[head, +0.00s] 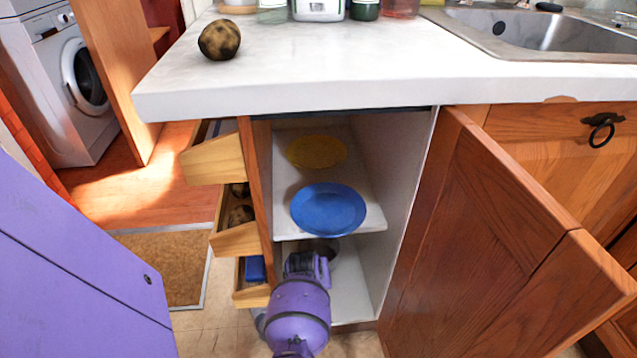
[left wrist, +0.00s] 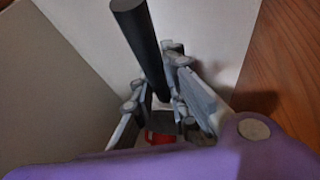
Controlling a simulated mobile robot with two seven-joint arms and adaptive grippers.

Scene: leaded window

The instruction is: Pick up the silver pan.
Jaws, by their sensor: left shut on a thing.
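The silver pan (head: 330,249) is on the lower shelf of the open cabinet, mostly hidden behind my left gripper (head: 306,264) and under the upper shelf's edge. Only a greyish-brown rounded part of it shows. My left gripper, at the end of the purple arm, reaches into this lower space. In the left wrist view, a black rod-like handle (left wrist: 140,45) stands between the fingers of the gripper (left wrist: 162,118), which are shut on it. It appears to be the pan's handle; the pan's body is not clear there. My right gripper is not in view.
A blue plate (head: 328,209) and a yellow plate (head: 316,151) lie on the shelf above. An open wooden door (head: 480,245) stands to the right, and open drawers (head: 238,240) to the left. A white counter (head: 330,70) overhangs the cabinet.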

